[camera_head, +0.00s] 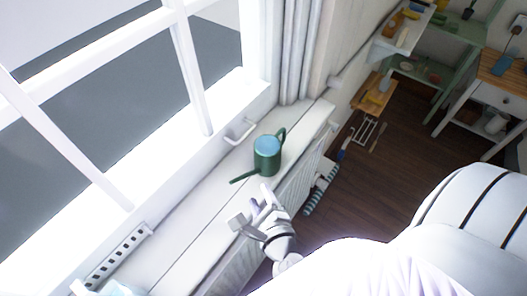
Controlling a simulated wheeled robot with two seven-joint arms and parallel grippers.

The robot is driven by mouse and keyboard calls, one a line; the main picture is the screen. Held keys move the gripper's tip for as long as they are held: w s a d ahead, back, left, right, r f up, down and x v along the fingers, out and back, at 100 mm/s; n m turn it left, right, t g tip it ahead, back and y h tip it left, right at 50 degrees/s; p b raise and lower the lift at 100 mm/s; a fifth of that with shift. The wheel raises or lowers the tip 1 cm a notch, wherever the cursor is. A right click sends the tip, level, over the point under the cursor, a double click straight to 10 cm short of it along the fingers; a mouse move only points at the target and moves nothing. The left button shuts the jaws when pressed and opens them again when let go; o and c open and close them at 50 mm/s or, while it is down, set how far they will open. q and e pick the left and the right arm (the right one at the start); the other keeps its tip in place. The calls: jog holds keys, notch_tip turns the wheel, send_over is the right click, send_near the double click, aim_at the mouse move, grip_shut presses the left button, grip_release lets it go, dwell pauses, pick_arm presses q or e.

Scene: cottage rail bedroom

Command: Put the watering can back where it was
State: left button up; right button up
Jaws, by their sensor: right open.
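A dark green watering can (266,162) with a pale blue top stands upright on the white windowsill (200,222). Its spout points to the lower left and its handle is at the upper right. My right gripper (253,206) is open and empty, just below the can in the picture, near the sill's front edge. The gripper appears apart from the can. My left gripper is not in view.
A white window frame (188,70) with a handle (240,133) borders the sill. A white radiator (300,180) is below the sill. A striped roll (322,188) lies by the radiator. Shelves and a desk (505,97) stand at the upper right. Bare sill lies left of the can.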

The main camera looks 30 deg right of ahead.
jog(key=s+d+f+m+g+y, duration=0.1)
jog(key=s+f+m+g, duration=0.5)
jog(key=f+m, duration=0.45)
jog(key=s+f+m+g+y, duration=0.1)
jog(key=s+f+m+g, duration=0.3)
jog(key=s+f+m, duration=0.55)
jog(key=s+d+f+m+g, duration=0.1)
jog(key=s+m, duration=0.3)
jog(key=m, duration=0.6)
jog(key=s+f+m+g+y, duration=0.1)
jog(key=s+f+m+g, duration=0.2)
jog(key=m, duration=0.7)
jog(key=s+f, duration=0.1)
jog(key=s, duration=0.1)
jog(key=shift+s+d+f+m, duration=0.3)
jog(key=shift+d, duration=0.1)
